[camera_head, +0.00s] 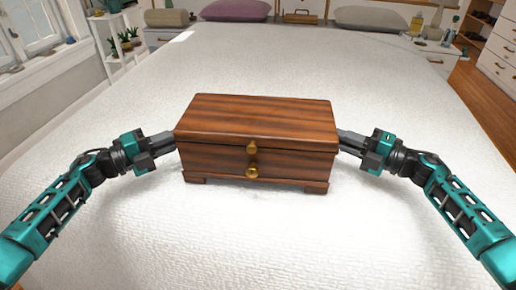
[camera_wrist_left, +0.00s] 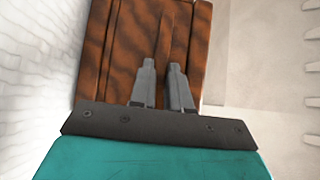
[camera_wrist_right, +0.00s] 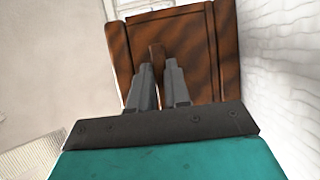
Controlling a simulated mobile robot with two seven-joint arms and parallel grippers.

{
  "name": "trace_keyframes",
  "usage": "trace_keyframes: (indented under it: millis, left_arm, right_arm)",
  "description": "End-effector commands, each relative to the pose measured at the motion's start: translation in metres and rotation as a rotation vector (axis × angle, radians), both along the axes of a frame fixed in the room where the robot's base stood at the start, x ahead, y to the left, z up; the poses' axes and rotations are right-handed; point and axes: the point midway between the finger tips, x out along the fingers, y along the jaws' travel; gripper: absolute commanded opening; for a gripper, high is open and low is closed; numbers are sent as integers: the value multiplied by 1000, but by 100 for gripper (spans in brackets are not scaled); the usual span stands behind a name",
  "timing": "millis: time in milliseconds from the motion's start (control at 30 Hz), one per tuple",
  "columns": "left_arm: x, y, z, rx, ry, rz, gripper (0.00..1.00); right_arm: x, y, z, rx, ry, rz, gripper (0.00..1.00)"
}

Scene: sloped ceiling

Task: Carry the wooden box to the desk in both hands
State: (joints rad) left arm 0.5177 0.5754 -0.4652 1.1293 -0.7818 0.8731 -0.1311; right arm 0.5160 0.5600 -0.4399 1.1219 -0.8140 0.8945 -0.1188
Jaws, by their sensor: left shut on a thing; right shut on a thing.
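The wooden box (camera_head: 256,125), dark striped wood with brass knobs on its front, is level over the white bed in the middle of the head view. I cannot tell whether its feet touch the bedding. My left gripper (camera_head: 174,139) is shut on the box's left end; that end also fills the left wrist view (camera_wrist_left: 125,50). My right gripper (camera_head: 340,142) is shut on the right end, where a small wooden handle (camera_wrist_right: 156,54) shows between the fingertips in the right wrist view. I cannot make out a desk.
The white bed (camera_head: 256,62) spreads around the box, clear of other things nearby. Pillows (camera_head: 235,10) lie at its far end. White nightstands (camera_head: 437,58) stand at the far corners. A plant stand (camera_head: 118,45) is by the window at left; wooden floor (camera_head: 490,95) shows at right.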

Motion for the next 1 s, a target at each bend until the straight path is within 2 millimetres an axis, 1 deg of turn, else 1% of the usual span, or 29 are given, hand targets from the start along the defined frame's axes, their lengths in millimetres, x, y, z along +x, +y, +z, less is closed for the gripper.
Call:
trace_keyframes:
  millis: [33, 400, 600, 1000]
  left_arm:
    - [2, 1, 13, -5, -9, 2, 0]
    - [2, 1, 41, -5, -10, 2, 0]
    - [2, 1, 47, -6, -10, 3, 0]
    - [2, 1, 47, -6, -10, 3, 0]
  right_arm:
    - [2, -1, 14, 7, -12, -1, 0]
    - [2, -1, 42, 8, -12, -2, 0]
    - [2, -1, 48, 8, -12, -2, 0]
    - [2, -1, 47, 8, -12, -2, 0]
